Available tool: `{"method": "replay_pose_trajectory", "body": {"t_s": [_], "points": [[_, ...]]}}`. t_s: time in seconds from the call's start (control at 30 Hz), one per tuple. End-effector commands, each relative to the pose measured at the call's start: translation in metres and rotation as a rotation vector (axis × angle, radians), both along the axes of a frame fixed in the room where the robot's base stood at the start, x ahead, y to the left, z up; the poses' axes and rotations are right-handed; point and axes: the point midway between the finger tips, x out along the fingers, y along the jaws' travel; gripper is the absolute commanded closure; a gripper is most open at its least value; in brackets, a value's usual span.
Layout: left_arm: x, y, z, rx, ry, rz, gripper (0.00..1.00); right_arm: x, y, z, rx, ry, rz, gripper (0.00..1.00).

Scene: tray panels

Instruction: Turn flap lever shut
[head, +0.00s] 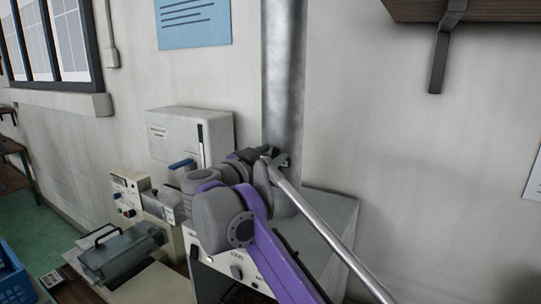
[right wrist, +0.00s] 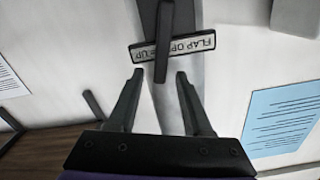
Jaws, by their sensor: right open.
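The flap lever (right wrist: 165,38) is a dark bar in the right wrist view, which looks upside down here. The duct is a tall upright pipe in the head view (head: 283,75). My right gripper (right wrist: 158,76) is open, its fingers one on each side of the lever's near end, seemingly just short of it. In the head view my right gripper (head: 262,154) is at the duct; the lever cannot be made out there. My left gripper is out of view.
A grey-white cabinet (head: 335,212) stands at the duct's foot. A white box with a blue handle (head: 181,164) and a small control panel (head: 128,196) are at left. A shelf bracket (head: 445,45) juts from the wall at upper right. A blue notice (head: 194,22) hangs left of the duct.

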Motion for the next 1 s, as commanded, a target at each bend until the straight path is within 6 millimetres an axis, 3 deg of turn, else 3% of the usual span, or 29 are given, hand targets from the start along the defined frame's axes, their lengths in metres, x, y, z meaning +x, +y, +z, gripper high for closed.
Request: {"method": "replay_pose_trajectory", "body": {"t_s": [0.17, 0.6, 1.0], "points": [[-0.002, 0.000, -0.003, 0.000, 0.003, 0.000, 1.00, -0.009, 0.007, -0.001, -0.001, 0.001, 0.002, 0.50], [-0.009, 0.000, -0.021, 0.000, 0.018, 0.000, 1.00, -0.077, 0.052, -0.002, 0.001, 0.001, 0.003, 0.50], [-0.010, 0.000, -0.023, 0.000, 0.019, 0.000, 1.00, -0.090, 0.060, 0.000, 0.000, 0.000, 0.000, 0.50]]}}
